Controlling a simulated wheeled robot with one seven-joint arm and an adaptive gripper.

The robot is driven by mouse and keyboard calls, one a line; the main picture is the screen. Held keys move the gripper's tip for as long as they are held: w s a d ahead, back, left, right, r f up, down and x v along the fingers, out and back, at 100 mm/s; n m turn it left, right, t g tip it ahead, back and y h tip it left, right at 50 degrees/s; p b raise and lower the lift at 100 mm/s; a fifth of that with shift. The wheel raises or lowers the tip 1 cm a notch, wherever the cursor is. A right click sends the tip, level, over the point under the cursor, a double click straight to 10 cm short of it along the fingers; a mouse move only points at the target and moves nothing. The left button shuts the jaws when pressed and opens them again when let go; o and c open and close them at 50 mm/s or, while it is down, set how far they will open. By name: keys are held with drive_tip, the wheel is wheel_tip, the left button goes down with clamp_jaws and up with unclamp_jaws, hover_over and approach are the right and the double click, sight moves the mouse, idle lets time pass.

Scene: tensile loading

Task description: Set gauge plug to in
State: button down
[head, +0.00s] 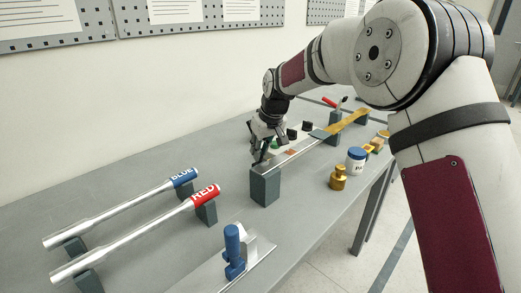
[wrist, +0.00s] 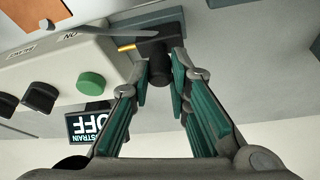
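The gauge plug (wrist: 157,66) is a black T-shaped piece with a brass pin in the wrist view. The pin points left at the pale instrument box (wrist: 60,75), and part of the brass shows between plug and box. My gripper (wrist: 162,70) has its green-padded fingers on both sides of the plug's black stem and appears shut on it. In the head view my gripper (head: 258,152) is low over the far side of the bench; the plug cannot be made out there. The box carries a green button (wrist: 91,83), black knobs (wrist: 41,97) and an upside-down ON mark.
A display (wrist: 97,125) reads "STRAIN OFF". A metal strip on blocks (head: 265,186) runs beside my gripper.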

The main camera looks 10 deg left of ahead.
drive_tip(key=shift+w+d+b, duration=0.3)
drive_tip(key=shift+w+d, duration=0.3)
drive_tip(key=shift+w, duration=0.15)
drive_tip(key=shift+w+d+b, duration=0.3)
drive_tip(key=shift+w+d, duration=0.25)
drive_tip(key=shift+w, duration=0.2)
drive_tip(key=c, duration=1.5)
unclamp_jaws()
drive_tip(key=shift+v, duration=6)
